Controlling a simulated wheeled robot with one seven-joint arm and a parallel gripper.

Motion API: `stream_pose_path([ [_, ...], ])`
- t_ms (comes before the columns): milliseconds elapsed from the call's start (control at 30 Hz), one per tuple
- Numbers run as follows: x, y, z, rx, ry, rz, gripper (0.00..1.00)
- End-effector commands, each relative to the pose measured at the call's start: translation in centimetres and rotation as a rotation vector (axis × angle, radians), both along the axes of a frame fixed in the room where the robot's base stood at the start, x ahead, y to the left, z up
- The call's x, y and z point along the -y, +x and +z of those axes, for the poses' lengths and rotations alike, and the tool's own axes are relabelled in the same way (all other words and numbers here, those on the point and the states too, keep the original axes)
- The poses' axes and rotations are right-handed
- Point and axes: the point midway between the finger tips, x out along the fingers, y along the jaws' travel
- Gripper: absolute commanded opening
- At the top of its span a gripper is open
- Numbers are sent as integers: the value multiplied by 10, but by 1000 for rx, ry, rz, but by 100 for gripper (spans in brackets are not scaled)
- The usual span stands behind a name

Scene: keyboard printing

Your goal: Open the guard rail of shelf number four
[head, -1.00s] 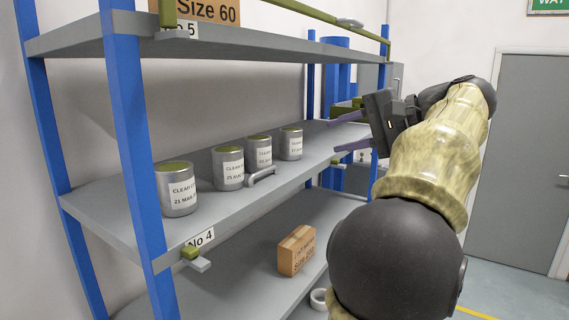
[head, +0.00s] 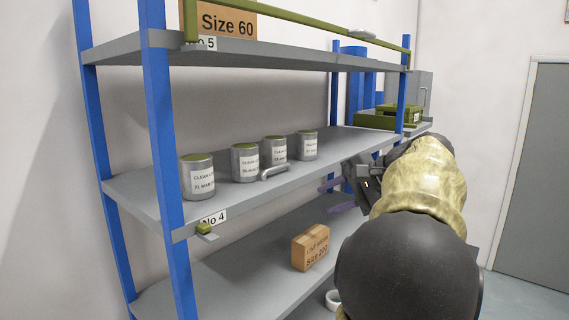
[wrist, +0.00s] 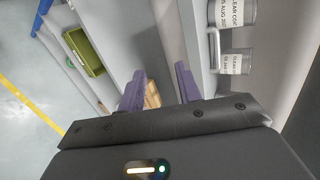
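Shelf number four is the grey middle shelf (head: 240,198) with a "No 4" label (head: 213,219). A grey handle (head: 275,172) lies at its front edge by the cans; it also shows in the wrist view (wrist: 214,48). A small green and grey end piece (head: 205,230) sits below the label. I cannot make out a rail bar between them. My gripper (head: 336,196) is open and empty, right of the handle and slightly lower, in front of the shelf edge. Its two purple fingers are apart in the wrist view (wrist: 160,88).
Several labelled cans (head: 245,162) stand on shelf four. Shelf five above has a raised green rail (head: 300,25). A cardboard box (head: 310,247) is on the shelf below. Blue posts (head: 160,120) bound the rack. A green case (head: 385,118) stands beyond it.

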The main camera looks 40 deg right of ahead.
Motion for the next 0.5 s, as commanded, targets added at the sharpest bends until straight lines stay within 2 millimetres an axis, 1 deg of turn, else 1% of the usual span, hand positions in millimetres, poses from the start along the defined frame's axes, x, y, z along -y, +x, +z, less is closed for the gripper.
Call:
stream_pose_path([
  [33,-7,6,-12,-22,-2,13,34],
  [167,-23,19,-42,-84,-23,39,34],
  [267,-40,29,-69,-141,-47,69,34],
  [367,-62,38,-102,-208,-88,112,34],
  [467,-93,45,-145,-291,-157,184,34],
  [500,-108,46,-164,-326,-194,222,34],
])
